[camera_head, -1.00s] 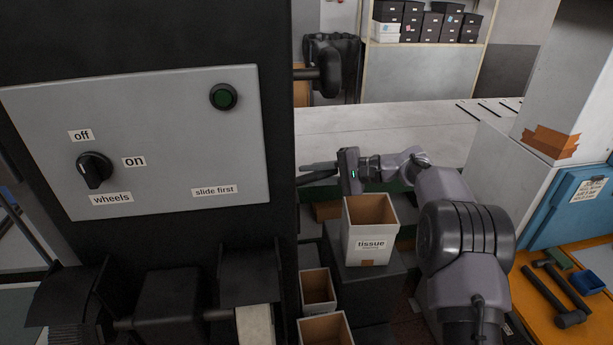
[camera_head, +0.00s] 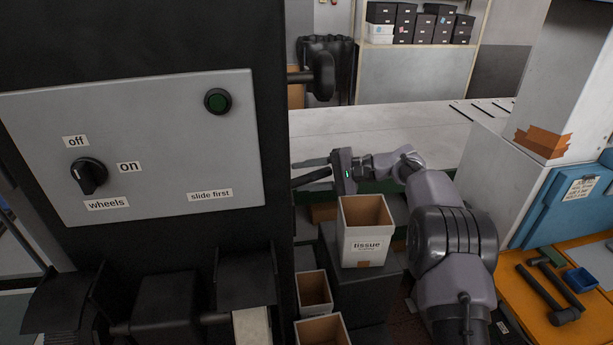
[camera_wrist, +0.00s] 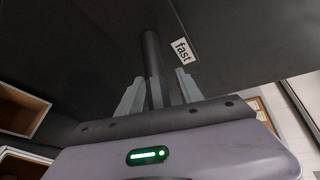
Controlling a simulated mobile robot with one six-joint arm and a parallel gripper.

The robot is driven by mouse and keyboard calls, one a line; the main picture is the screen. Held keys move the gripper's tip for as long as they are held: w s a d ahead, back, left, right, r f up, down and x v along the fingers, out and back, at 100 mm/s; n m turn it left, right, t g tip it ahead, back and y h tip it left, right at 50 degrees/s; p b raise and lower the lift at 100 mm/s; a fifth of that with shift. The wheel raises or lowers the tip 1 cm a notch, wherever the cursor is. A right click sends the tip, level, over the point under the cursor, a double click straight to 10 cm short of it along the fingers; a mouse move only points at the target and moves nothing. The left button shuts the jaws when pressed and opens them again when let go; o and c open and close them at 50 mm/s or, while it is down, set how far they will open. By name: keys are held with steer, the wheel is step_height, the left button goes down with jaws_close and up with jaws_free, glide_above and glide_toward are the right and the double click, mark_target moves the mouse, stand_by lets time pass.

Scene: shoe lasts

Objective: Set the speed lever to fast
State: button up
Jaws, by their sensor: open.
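The speed lever (camera_wrist: 152,55) is a dark rod coming off the machine's dark side in the wrist view. A white "fast" label (camera_wrist: 182,51) is on that surface, to the right of the lever. My gripper (camera_wrist: 160,92) is open, with one pale finger on each side of the lever. I cannot tell whether either finger touches it. In the head view my gripper (camera_head: 317,170) points left at the machine's right side, where the machine's edge hides part of the reach. The "fast" label is not visible there.
A dark knobbed handle (camera_head: 322,76) juts out above. An orange bench (camera_head: 515,290) is at right.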

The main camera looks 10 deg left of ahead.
steer(key=v, duration=1.7)
steer(key=shift+d+p, duration=0.25)
steer(key=shift+p, duration=0.2)
